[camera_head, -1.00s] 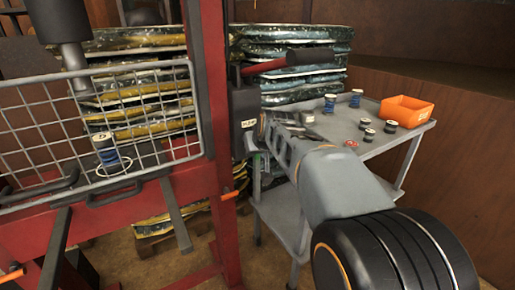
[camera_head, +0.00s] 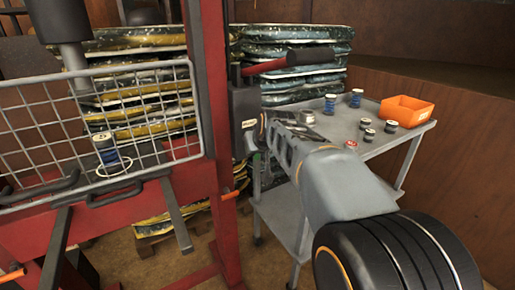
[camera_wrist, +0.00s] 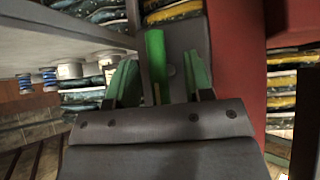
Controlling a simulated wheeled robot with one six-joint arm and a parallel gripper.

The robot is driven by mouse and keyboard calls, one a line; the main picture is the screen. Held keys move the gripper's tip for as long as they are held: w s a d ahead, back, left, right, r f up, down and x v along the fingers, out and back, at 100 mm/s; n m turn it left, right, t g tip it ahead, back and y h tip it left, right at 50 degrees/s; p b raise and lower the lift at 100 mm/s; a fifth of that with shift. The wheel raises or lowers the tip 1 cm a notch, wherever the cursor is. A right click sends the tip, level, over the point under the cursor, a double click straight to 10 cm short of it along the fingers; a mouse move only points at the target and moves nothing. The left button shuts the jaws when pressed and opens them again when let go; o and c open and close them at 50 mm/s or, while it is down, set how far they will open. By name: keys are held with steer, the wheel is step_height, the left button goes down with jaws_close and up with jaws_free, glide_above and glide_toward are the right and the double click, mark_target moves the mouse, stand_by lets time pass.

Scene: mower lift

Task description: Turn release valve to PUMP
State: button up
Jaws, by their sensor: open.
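The release valve's green lever (camera_wrist: 156,62) stands upright in the wrist view, against the dark grey pump body (camera_wrist: 183,50). My gripper (camera_wrist: 160,80) is open, with one green-padded finger on each side of the lever. Gaps show between the lever and both fingers, so it is not gripped. In the head view the pump body (camera_head: 243,108) is on the red press post and bears a small pale label (camera_head: 248,123) too small to read. My gripper (camera_head: 254,145) is at its lower right side. There the lever is mostly hidden by my gripper and wrist.
The red press frame (camera_head: 212,80) with its wire guard (camera_head: 110,110) stands left. A grey cart (camera_head: 390,143) with spools, small cans and an orange bin (camera_head: 406,109) stands right, close behind my arm. A red-and-black pump handle (camera_head: 295,60) sticks out above.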

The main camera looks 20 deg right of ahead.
steer(key=d+p+v, duration=0.1)
steer(key=p+v, duration=0.1)
steer(key=v, duration=1.1)
steer(key=shift+a, duration=0.45)
steer(key=shift+s+r+p, duration=0.15)
steer(key=shift+r+p, duration=0.1)
steer(key=shift+p, duration=0.15)
